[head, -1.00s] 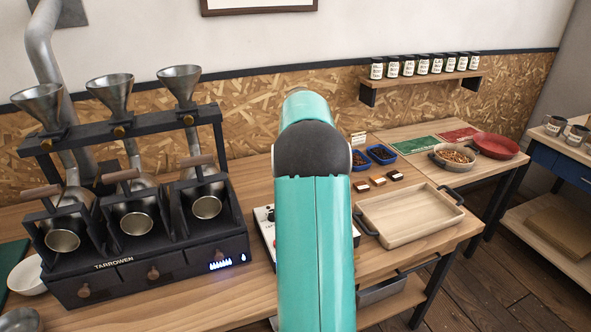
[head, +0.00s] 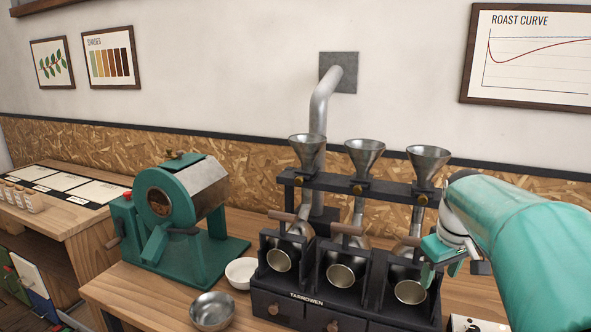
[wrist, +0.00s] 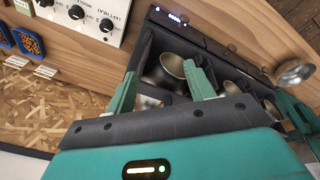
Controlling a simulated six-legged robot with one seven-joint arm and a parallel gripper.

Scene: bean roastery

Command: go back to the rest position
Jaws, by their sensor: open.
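My gripper (head: 441,270) is open and shows at the right of the head view, at the end of my teal arm. It appears in front of the right end of the black roaster (head: 335,305). In the wrist view, my gripper's two teal fingers (wrist: 160,80) stand apart. A metal cup (wrist: 172,68) of the roaster shows between and beyond them. I see nothing held, and I cannot tell whether a finger touches the roaster.
Several metal funnels (head: 365,157) rise above the roaster. A white bowl (head: 241,271) and a metal bowl (head: 212,310) stand to its left, near a green drum roaster (head: 180,205). A control box with knobs (wrist: 95,15) lies close to my gripper.

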